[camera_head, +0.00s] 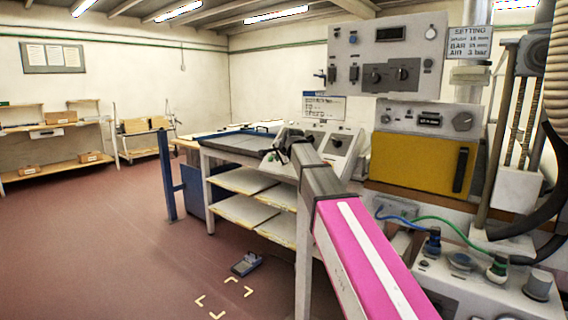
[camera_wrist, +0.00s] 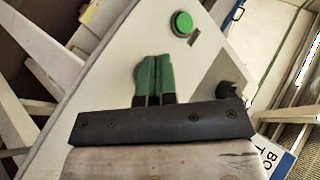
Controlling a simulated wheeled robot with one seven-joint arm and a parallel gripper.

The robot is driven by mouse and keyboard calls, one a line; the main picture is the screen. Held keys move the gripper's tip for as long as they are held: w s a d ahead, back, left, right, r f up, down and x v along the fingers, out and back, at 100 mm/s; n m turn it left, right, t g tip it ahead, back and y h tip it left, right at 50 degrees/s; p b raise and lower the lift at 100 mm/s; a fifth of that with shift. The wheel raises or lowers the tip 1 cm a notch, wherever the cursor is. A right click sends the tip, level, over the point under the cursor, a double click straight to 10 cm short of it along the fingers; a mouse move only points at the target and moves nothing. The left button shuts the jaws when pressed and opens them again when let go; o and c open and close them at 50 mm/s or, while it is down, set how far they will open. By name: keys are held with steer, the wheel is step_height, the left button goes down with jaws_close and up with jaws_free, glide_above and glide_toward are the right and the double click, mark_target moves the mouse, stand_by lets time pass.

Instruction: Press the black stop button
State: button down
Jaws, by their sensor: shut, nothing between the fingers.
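My gripper (camera_head: 270,155) is at the sloped pale control panel (camera_head: 338,146) on the bench in the head view. In the wrist view, its two green fingertips (camera_wrist: 155,76) are shut together with nothing between them, over the panel's white face (camera_wrist: 110,100). A round green button (camera_wrist: 183,24) sits on that face beyond the fingertips. A dark knob-like part (camera_wrist: 232,90) stands to the right, partly behind the gripper body. I cannot make out a black stop button for certain; the fingers and gripper body cover part of the panel. Whether the fingertips touch the panel cannot be told.
The bench (camera_head: 228,150) has shelves below. A yellow-fronted machine (camera_head: 415,160) with gauges and switches stands close at the right, with hoses and cables. The red floor to the left is open.

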steer(key=shift+s+a+r, duration=0.55)
steer(key=shift+s+r, duration=0.15)
steer(key=shift+r, duration=0.2)
steer(key=shift+s+a+r, duration=0.55)
steer(key=shift+s+r, duration=0.15)
steer(key=shift+r, duration=0.15)
